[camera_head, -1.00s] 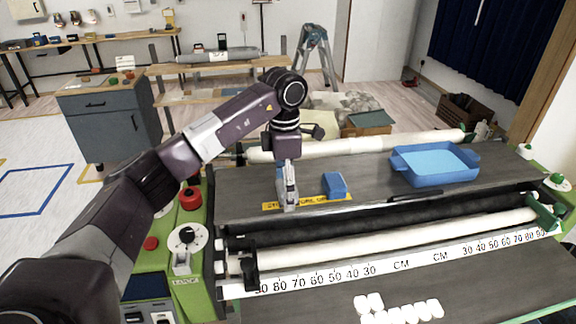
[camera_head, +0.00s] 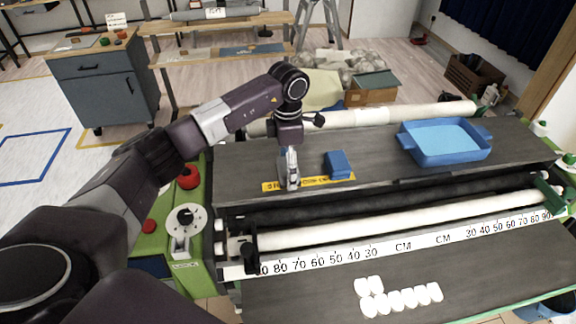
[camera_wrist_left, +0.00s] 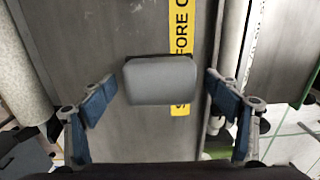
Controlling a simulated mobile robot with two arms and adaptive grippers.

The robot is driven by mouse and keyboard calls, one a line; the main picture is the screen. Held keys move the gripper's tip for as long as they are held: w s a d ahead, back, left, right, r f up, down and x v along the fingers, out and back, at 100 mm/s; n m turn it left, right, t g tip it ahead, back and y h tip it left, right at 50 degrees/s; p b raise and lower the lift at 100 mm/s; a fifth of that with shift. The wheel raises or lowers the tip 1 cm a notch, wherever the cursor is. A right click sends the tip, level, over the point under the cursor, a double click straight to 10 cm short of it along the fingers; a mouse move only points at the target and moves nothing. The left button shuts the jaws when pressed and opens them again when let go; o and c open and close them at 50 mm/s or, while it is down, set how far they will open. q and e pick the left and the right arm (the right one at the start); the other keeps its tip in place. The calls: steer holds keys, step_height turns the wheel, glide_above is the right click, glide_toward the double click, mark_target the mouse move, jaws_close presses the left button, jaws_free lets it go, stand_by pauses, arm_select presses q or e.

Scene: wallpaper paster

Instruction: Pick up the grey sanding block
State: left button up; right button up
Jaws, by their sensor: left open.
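The grey sanding block (camera_wrist_left: 160,80) shows in the left wrist view, lying on the dark machine top beside and partly over a yellow lettered strip (camera_wrist_left: 181,30). My left gripper (camera_wrist_left: 160,99) is open, with one finger on each side of the block and a gap on both sides. In the head view my left gripper (camera_head: 290,183) points down over the machine top, and I cannot make out the grey block there, as the gripper covers that spot. My right gripper is not in view.
A blue block (camera_head: 338,163) lies just right of my left gripper. A blue tray (camera_head: 445,144) stands farther right on the machine top. A white roller (camera_head: 390,221) runs along the front, with several white pieces (camera_head: 397,298) below it. A black dial (camera_head: 185,217) sits at the left.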

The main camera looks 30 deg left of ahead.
arm_select(q)
steer(key=shift+f, duration=0.25)
steer(key=c, duration=1.3)
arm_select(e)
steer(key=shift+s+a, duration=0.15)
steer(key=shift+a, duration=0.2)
arm_select(q)
steer(key=shift+r, duration=0.15)
steer(key=shift+r+b, duration=0.3)
steer(key=shift+r, duration=0.25)
steer(key=shift+r+b, duration=1.3)
steer(key=shift+r, duration=8.1)
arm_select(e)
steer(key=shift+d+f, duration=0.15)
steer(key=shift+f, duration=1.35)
